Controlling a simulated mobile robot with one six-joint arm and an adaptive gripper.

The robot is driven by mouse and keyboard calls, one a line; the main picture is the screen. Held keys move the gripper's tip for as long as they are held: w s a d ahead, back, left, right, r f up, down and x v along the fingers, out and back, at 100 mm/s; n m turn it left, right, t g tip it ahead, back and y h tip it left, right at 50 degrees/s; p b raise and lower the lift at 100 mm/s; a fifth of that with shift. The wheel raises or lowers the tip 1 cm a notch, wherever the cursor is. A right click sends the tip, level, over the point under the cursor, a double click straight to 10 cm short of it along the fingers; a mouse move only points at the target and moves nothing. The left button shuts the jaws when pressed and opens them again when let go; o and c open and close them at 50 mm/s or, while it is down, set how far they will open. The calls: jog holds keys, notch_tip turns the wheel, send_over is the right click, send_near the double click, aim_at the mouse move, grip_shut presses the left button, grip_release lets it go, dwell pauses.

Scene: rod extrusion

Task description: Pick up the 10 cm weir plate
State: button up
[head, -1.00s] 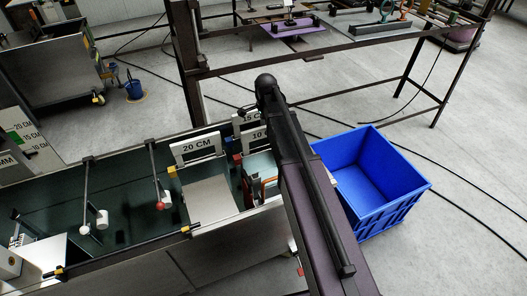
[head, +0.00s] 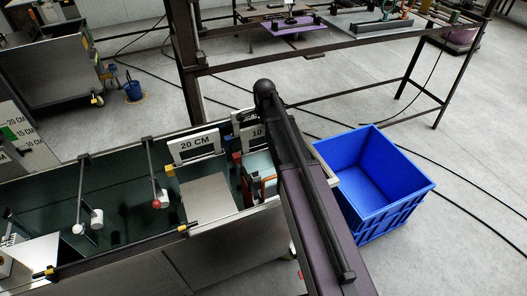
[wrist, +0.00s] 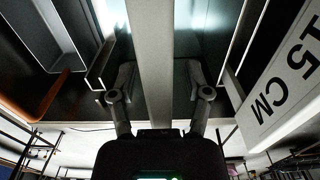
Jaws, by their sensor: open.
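In the wrist view a pale plate edge (wrist: 151,55), apparently this plate seen edge-on, runs between the fingers of my gripper (wrist: 158,75). The fingers are apart, one on each side of it, with gaps showing. The 15 CM plate (wrist: 280,80) is close on the right in the wrist view. In the head view my arm hides the gripper.
The 20 CM plate (head: 194,146) stands just left. A blue crate (head: 412,207) is on the floor to the right, and looks empty. A dark-framed table (head: 290,62) is behind.

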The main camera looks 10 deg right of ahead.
jog(key=shift+f+b, duration=0.4)
jog(key=shift+f, duration=0.3)
grip_shut()
